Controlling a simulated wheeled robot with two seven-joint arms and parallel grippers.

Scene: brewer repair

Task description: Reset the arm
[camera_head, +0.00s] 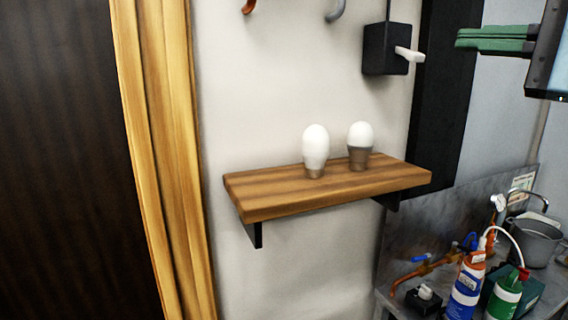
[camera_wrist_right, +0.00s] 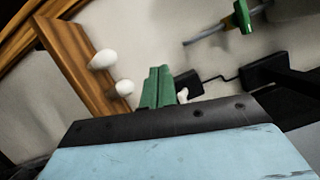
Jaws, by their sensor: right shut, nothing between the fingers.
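My right gripper (camera_head: 462,38) comes in at the top right of the head view, its green fingers pointing left. The fingers are together and nothing shows between them. In the right wrist view the same green fingers (camera_wrist_right: 157,88) stand close together. They are in the air, to the right of the black wall box (camera_head: 385,49) with a white lever (camera_head: 409,54) in the head view. My left gripper is not in view.
A wooden shelf (camera_head: 300,195) on the wall holds two white bulbs (camera_head: 316,146) (camera_head: 360,135). Two hooks (camera_head: 249,6) (camera_head: 335,11) show above. At lower right, a bench carries a blue-labelled bottle (camera_head: 466,290), a green-labelled bottle (camera_head: 507,294) and a grey pot (camera_head: 536,240). A wooden frame (camera_head: 165,150) stands left.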

